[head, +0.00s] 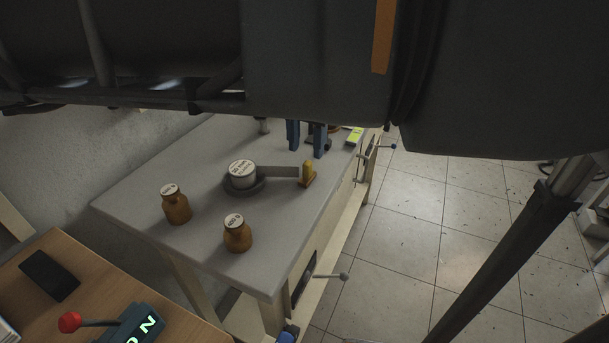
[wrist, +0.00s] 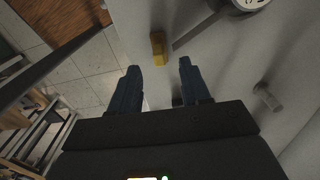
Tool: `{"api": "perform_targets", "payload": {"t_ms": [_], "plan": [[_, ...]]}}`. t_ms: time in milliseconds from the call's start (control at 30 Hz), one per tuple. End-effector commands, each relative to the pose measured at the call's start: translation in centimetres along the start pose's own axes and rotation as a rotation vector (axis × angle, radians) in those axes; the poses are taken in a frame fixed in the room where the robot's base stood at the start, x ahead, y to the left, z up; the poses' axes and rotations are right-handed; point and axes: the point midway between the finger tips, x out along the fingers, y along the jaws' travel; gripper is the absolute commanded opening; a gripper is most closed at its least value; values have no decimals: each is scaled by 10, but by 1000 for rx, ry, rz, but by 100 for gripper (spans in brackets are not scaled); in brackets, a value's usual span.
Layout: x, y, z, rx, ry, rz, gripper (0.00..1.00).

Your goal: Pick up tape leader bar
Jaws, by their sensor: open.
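The tape leader bar (head: 307,174) is a small yellow upright piece with a reddish base, at the free end of a grey tape strip (head: 280,171). The strip runs from a white-topped tape roll (head: 242,174) on the grey table. In the wrist view the yellow bar (wrist: 158,48) lies just beyond my fingertips, roughly between their lines. My gripper (head: 306,142) has two blue fingers, spread apart with nothing between them. It is behind the bar in the head view and apart from it. My gripper also shows in the wrist view (wrist: 157,68).
Two brown bottles with white lids, one on the left (head: 175,204) and one nearer (head: 237,233), stand on the grey table (head: 140,190). A grey post (wrist: 267,97) stands right of my fingers in the wrist view. A wooden desk (head: 100,262) holds a red-knobbed lever (head: 70,322).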

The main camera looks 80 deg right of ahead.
Motion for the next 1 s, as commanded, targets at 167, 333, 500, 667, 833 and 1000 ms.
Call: {"api": "perform_targets", "payload": {"t_ms": [167,333,500,667,833,1000], "plan": [[18,1,-1,1,0,0,47],[42,1,-4,2,1,0,47],[59,1,-4,2,3,0,47],[61,1,-4,2,4,0,47],[61,1,-4,1,4,0,40],[61,1,-4,1,4,0,24]]}}
